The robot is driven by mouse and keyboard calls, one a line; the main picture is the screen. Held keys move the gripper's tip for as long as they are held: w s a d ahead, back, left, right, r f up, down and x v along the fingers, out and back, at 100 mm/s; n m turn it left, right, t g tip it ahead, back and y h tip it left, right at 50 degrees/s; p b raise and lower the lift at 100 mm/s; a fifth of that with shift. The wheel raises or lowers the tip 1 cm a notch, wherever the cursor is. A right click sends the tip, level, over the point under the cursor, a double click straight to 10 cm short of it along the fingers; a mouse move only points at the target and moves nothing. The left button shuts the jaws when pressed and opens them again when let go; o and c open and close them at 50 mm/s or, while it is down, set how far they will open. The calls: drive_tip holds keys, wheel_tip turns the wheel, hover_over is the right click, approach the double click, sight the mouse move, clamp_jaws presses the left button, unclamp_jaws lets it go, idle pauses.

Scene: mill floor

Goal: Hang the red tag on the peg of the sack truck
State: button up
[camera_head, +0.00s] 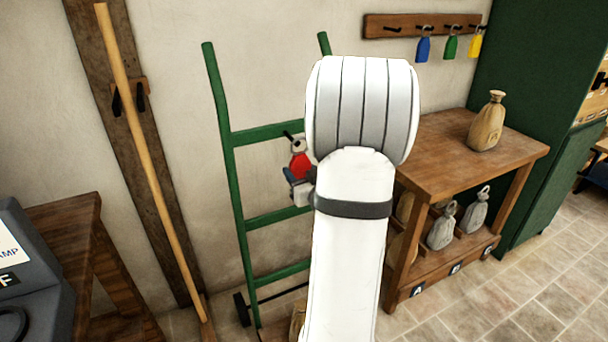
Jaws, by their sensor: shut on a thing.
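The green sack truck (226,147) leans upright against the wall, partly hidden behind my arm. A short dark peg (288,135) sticks out at its upper crossbar. The red tag (299,165) with a pale ring at its top is just below and beside the peg. The ring is close to the peg tip; I cannot tell whether it is around the peg or only in front of it. My gripper (297,181) shows in part left of my white arm and is shut on the lower part of the red tag.
A wall rack (410,27) holds a blue, a green and a yellow tag. A wooden bench (440,140) at right bears a tan sack (488,122), with grey sacks below. A broom (147,160) stands left of the truck. A green cabinet (545,100) is at far right.

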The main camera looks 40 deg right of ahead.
drive_tip(key=shift+x, duration=1.3)
drive_tip(key=shift+w+d+f+b, duration=0.2)
drive_tip(key=shift+w+f+b, duration=0.45)
drive_tip(key=shift+w+b, duration=0.15)
drive_tip(key=o, duration=1.1)
drive_tip(key=shift+c, duration=0.2)
drive_tip(key=shift+s, duration=0.15)
